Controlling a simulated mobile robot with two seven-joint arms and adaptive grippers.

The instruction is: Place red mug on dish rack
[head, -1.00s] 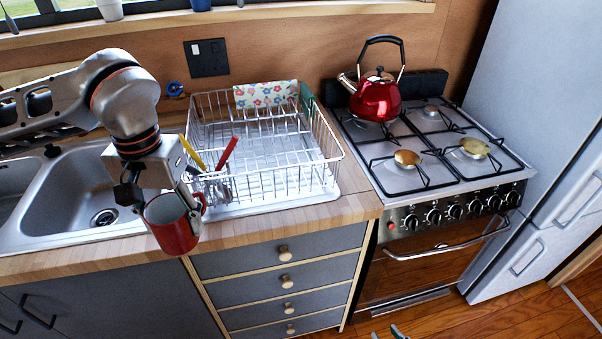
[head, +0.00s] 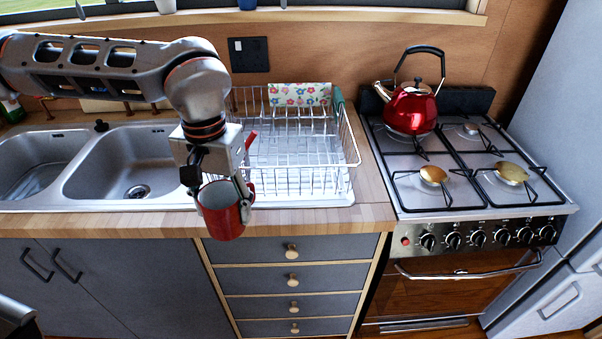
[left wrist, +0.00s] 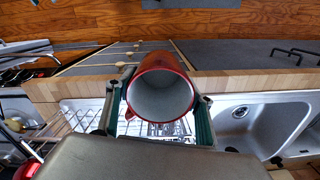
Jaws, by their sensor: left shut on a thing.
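The red mug (head: 224,224) has a pale inside and hangs in front of the counter's front edge, its opening tilted toward the camera. My left gripper (head: 222,191) is shut on it; in the left wrist view the mug (left wrist: 160,92) sits between the two fingers. The white wire dish rack (head: 300,180) stands on the counter behind the mug and to its right. It also shows in the left wrist view (left wrist: 75,122), partly hidden by the gripper. My right gripper is not in view.
The double sink (head: 110,180) lies left of the rack. A red utensil handle (head: 251,140) and a flowered cloth (head: 299,95) are at the rack. A stove (head: 470,185) with a red kettle (head: 409,106) stands to the right. Most of the rack's floor is clear.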

